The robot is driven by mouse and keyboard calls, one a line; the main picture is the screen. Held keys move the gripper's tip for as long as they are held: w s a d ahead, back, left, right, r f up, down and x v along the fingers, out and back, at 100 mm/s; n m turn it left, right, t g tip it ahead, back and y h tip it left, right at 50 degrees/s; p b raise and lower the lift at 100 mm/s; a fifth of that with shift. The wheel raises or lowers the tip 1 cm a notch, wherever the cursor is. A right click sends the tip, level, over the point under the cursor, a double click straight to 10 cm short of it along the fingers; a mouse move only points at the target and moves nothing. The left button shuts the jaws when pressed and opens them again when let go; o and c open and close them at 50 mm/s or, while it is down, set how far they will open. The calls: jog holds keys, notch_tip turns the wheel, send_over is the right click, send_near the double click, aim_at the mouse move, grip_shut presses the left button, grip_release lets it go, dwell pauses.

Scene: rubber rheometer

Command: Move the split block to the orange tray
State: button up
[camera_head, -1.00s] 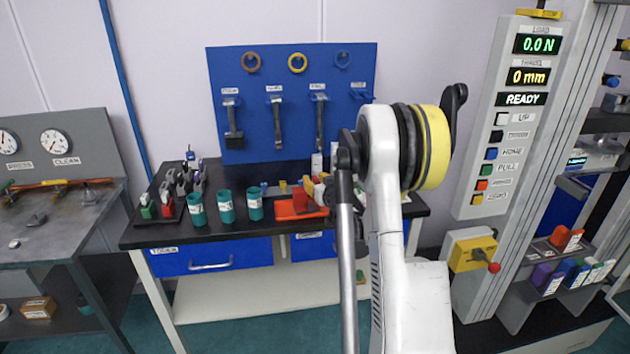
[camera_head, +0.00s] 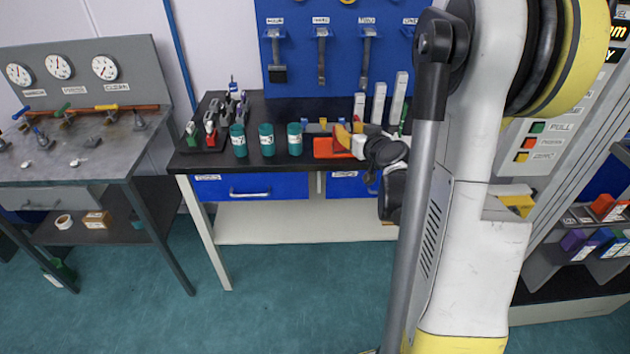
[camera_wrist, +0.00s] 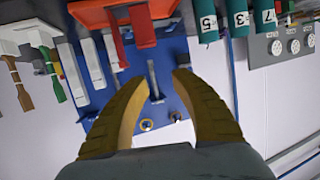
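The orange tray (camera_head: 324,149) lies on the black bench top, right of the teal cups. In the wrist view the tray (camera_wrist: 88,13) is at the top edge. A red forked piece (camera_wrist: 143,27), apparently the split block, shows at the tray, with one prong beside the other and a gap between. My gripper (camera_wrist: 154,76) has its two tan fingers spread, with nothing between the tips; the red piece is beyond them, apart in the picture. In the head view my gripper (camera_head: 346,136) is over the tray area, and my wrist partly hides that spot.
Teal numbered cups (camera_head: 266,141) stand left of the tray. A dark rack (camera_head: 205,140) of clamps is farther left. White upright pieces (camera_head: 379,104) stand behind my gripper. A blue tool panel (camera_head: 300,75) rises at the back. Floor before the bench is clear.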

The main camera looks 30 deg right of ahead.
jog(key=s+a+r+n+g+y, duration=0.2)
jog(key=s+a, duration=0.1)
jog(key=a, duration=0.9)
jog(key=s+a+r+n+g+y, duration=0.1)
jog(key=s+a+r+y, duration=0.2)
jog(key=a, duration=0.8)
jog(key=s+a+f+g, duration=0.1)
jog(key=s+a, duration=0.3)
jog(key=s, duration=0.4)
jog(key=s+a+f+g+h, duration=0.1)
jog(key=s+a+g, duration=0.2)
jog(key=s+a, duration=0.2)
jog(key=s, duration=0.2)
jog(key=shift+s+n, duration=0.3)
jog(key=shift+s, duration=0.1)
